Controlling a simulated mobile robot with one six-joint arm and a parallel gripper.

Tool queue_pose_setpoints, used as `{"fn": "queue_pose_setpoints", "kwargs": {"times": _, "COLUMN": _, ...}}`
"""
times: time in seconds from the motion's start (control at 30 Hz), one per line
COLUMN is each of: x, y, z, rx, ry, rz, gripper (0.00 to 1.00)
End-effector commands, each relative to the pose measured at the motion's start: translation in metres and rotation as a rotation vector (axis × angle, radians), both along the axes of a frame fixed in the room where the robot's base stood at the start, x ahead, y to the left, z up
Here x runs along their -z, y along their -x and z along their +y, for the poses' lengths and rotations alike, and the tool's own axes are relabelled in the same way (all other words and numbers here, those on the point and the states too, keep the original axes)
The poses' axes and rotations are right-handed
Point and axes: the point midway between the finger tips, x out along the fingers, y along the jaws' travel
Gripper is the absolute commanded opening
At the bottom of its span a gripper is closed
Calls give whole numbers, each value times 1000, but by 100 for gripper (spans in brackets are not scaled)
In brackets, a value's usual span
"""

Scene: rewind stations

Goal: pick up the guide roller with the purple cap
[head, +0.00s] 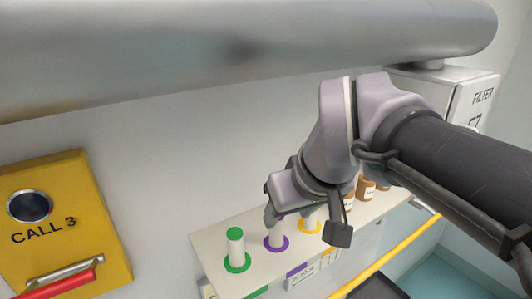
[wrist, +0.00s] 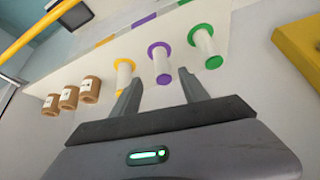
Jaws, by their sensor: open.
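The guide roller with the purple cap (wrist: 161,65) is a white upright cylinder with a purple ring at its base. It stands on a pale shelf (head: 215,243). In the head view its lower part (head: 277,236) shows and my gripper hides its cap. My gripper (wrist: 158,76) is open and empty, with its fingertips on either side of the purple-capped end in the wrist view. I cannot tell whether the fingers reach down around it. In the head view my gripper (head: 273,214) is just above this roller.
A green-capped roller (head: 236,246) and a yellow-ringed roller (head: 311,222) flank it closely. Several brown containers (wrist: 69,97) stand along the same shelf. A yellow rail (head: 400,246) runs in front, a grey pipe (head: 230,50) above. A yellow call box (head: 65,210) is at left.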

Motion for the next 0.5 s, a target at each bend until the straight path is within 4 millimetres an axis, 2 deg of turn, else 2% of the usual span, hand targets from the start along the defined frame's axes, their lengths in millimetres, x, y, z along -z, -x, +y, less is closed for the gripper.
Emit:
{"fn": "queue_pose_setpoints", "kwargs": {"times": 0.03, "x": 9, "y": -3, "z": 2, "rx": -1, "ry": 0, "rz": 2, "gripper": 52}}
{"fn": "queue_pose_setpoints", "kwargs": {"times": 0.17, "x": 16, "y": -7, "z": 3, "rx": 0, "ry": -1, "rz": 1, "gripper": 52}}
{"fn": "queue_pose_setpoints", "kwargs": {"times": 0.4, "x": 57, "y": -24, "z": 10, "rx": 0, "ry": -1, "rz": 1, "gripper": 52}}
{"fn": "queue_pose_setpoints", "kwargs": {"times": 0.5, "x": 56, "y": -26, "z": 11, "rx": 0, "ry": -2, "rz": 0, "gripper": 52}}
